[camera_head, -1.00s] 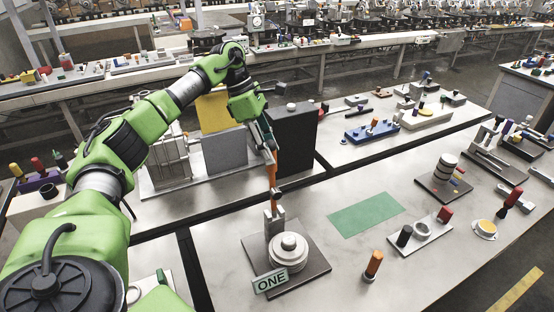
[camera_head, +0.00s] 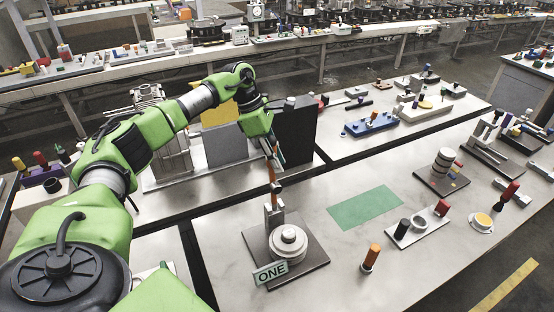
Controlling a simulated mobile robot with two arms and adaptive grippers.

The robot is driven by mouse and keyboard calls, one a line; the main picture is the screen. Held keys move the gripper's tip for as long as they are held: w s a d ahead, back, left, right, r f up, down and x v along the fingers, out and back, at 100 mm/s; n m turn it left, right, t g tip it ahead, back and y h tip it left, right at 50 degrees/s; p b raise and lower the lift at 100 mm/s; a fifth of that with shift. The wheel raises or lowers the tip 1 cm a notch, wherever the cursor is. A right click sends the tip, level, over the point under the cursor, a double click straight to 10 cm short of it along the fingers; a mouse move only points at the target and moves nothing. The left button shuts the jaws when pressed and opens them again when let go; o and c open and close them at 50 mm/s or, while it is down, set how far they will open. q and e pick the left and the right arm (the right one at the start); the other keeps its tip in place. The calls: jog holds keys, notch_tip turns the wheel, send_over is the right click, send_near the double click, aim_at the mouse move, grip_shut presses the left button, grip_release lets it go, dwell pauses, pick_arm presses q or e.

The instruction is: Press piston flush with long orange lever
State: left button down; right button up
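The long orange lever (camera_head: 273,178) stands steeply up from a grey metal post (camera_head: 274,213) on a dark base plate (camera_head: 317,254). Beside the post, on the same plate, is a pale round stepped body (camera_head: 288,243) with a knob-like top, which looks like the piston and its housing. My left gripper (camera_head: 273,152) is at the upper end of the lever, reaching down from above. Its fingers overlap the lever's top, and I cannot tell whether they are closed on it. My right gripper is not in view.
A green mat (camera_head: 365,207) lies right of the plate on the clear tabletop. An orange-topped peg (camera_head: 371,257) stands in front. A tall black panel (camera_head: 296,130) and a grey box (camera_head: 225,147) stand close behind my gripper. Several other fixtures fill the right side.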

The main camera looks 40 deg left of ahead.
pick_arm(q)
jog(key=shift+s+d+t+y+b, duration=0.35)
jog(key=shift+d+y+b, duration=0.15)
jog(key=shift+d, duration=0.2)
jog(key=s+d+f+m+t+y+b, duration=0.1)
jog(key=s+d+f+t+y+b, duration=0.1)
jog(key=d+b, duration=0.6)
jog(key=shift+s+d+f+y+b, duration=0.25)
jog(key=shift+s+f+y+b, duration=0.35)
jog(key=shift+s+y, duration=0.8)
jog(key=shift+w+r+t, duration=0.1)
jog(key=shift+w+t, duration=0.1)
jog(key=shift+t, duration=0.05)
jog(key=c, duration=1.8)
grip_release()
jog(key=v, duration=1.2)
jog(key=shift+d, duration=0.25)
